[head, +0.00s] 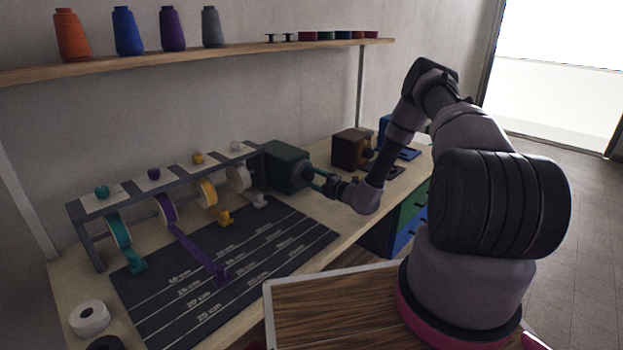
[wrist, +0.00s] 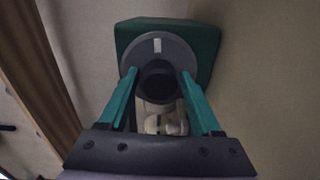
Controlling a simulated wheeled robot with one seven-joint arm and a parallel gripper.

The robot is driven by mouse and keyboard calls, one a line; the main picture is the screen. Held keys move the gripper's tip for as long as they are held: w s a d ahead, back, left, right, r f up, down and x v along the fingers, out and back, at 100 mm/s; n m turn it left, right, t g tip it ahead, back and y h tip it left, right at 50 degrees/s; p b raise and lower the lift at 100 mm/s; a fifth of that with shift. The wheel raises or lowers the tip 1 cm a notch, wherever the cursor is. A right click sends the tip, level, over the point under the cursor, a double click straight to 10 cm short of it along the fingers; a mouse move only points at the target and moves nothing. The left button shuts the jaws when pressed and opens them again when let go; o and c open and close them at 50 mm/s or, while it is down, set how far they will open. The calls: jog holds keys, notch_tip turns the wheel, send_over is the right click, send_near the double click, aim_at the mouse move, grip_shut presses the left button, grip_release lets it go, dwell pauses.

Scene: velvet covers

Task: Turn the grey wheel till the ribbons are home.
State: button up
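The grey wheel (wrist: 182,50) is a disc with a white mark at its top, on the front of a dark green box (head: 286,166). A dark round knob (wrist: 158,82) stands out from its middle. My gripper (head: 318,180) is at the front of this box. In the wrist view, its teal fingers (wrist: 159,75) flank the knob with no clear gap.
The dark mat (head: 290,232) has white lines marked in centimetres. A brown box (head: 350,149) and a blue box (head: 385,130) stand right of the green one. A white roll (head: 89,318) lies at the bench's near left. A shelf (head: 200,58) with thread cones is above.

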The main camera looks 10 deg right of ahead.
jog(key=shift+o, duration=0.6)
jog(key=v, duration=1)
jog(key=shift+s+d, duration=0.25)
jog(key=shift+s, duration=0.05)
